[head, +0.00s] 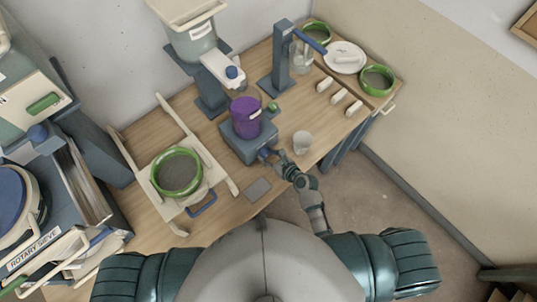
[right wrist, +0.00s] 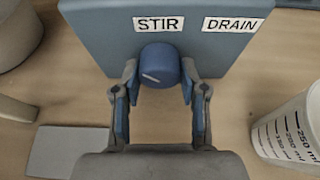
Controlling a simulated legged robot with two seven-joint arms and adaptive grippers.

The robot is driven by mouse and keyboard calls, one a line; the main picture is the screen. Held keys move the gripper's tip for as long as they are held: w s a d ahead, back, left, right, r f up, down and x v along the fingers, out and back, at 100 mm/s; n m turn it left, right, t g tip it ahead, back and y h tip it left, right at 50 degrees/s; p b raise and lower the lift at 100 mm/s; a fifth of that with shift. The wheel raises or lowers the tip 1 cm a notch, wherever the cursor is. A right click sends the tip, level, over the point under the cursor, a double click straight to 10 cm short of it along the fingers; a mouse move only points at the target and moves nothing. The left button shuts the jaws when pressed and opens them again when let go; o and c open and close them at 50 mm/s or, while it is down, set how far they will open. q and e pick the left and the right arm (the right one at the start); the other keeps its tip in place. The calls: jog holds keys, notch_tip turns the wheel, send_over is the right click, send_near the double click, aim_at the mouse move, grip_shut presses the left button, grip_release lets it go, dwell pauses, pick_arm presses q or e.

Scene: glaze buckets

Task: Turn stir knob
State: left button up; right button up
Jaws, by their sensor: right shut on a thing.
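The blue stir knob (right wrist: 160,65) sits on the front face of a blue-grey stirrer base (head: 245,143), under a STIR label (right wrist: 157,24). A white line marks the knob's face. My right gripper (right wrist: 160,82) has its fingers on either side of the knob and is shut on it. In the head view my right gripper (head: 272,158) reaches the front of the base. A clear vessel with purple liquid (head: 246,118) stands on the base. A DRAIN label (right wrist: 231,24) is right of the STIR label. My left gripper is not in view.
A measuring cup (head: 302,142) stands close to the right of my right gripper. A flat grey plate (head: 258,189) lies to the left. A green-rimmed sieve (head: 177,172) rests on a wooden frame at left. A blue stand (head: 282,60) is behind.

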jog(key=shift+r, duration=0.15)
jog(key=shift+p, duration=0.4)
jog(key=shift+a+n+t+h+p, duration=0.1)
jog(key=shift+n+t+h+p, duration=0.35)
jog(key=shift+n+p, duration=0.4)
jog(key=shift+n+t+h, duration=0.25)
jog(key=shift+n+h, duration=0.3)
jog(key=shift+n, duration=0.2)
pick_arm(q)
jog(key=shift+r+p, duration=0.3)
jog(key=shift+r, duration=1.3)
pick_arm(e)
jog(key=shift+s+n+t, duration=0.1)
jog(key=shift+n+t, duration=0.3)
jog(key=shift+n, duration=0.2)
jog(key=o, duration=1.1)
jog(key=shift+f, duration=0.2)
